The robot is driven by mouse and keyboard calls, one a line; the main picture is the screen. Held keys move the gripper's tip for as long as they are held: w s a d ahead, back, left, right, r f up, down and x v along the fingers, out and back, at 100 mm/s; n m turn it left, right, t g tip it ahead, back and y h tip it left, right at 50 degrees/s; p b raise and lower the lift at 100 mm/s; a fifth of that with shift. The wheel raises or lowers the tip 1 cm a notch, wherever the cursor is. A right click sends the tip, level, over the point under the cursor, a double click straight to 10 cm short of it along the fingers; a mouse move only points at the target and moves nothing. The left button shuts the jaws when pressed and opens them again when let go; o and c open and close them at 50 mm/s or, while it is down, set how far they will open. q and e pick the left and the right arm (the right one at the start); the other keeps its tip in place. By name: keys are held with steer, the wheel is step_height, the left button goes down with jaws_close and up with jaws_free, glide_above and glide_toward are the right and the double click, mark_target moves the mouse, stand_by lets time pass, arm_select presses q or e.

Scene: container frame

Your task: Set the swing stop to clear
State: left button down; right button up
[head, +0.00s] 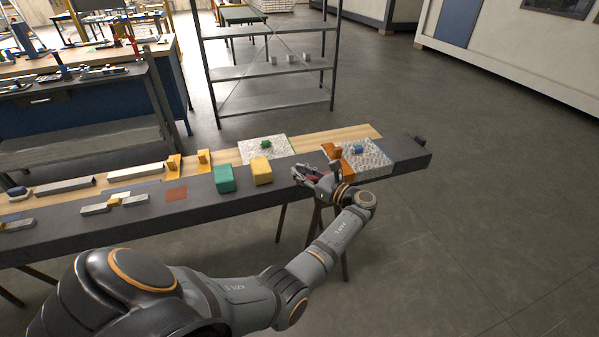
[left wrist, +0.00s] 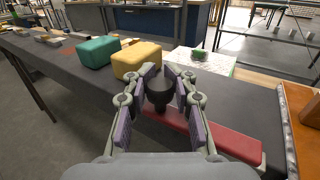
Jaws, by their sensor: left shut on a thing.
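The swing stop shows as a red bar (left wrist: 232,142) lying along the dark beam in the left wrist view, with a black upright knob (left wrist: 160,92) near its left end. My left gripper (head: 307,174) is over the beam, between the yellow block and the orange bracket. In the left wrist view its fingers (left wrist: 161,94) are shut on the black knob, one on each side. The fingers and palm hide part of the bar. In the head view the gripper covers most of the stop. I see no mark for clear. My right gripper is not in view.
A yellow block (head: 261,171) and a teal block (head: 224,178) sit on the dark beam (head: 410,160) left of the gripper. An orange bracket (head: 336,152) and a patterned white mat (head: 376,166) with a blue piece (head: 358,149) are close on its right. A metal shelf (head: 270,71) stands behind.

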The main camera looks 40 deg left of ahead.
arm_select(q)
steer(key=shift+d, duration=0.1)
steer(key=c, duration=1.5)
jaws_free()
steer(key=shift+c, duration=0.2)
steer(key=o, duration=0.5)
steer(key=shift+w+d, duration=0.15)
steer(key=shift+w, duration=0.05)
steer(key=shift+c, duration=0.2)
steer(key=shift+s, duration=0.1)
steer(key=d, duration=0.7)
steer(key=shift+s+d, duration=0.15)
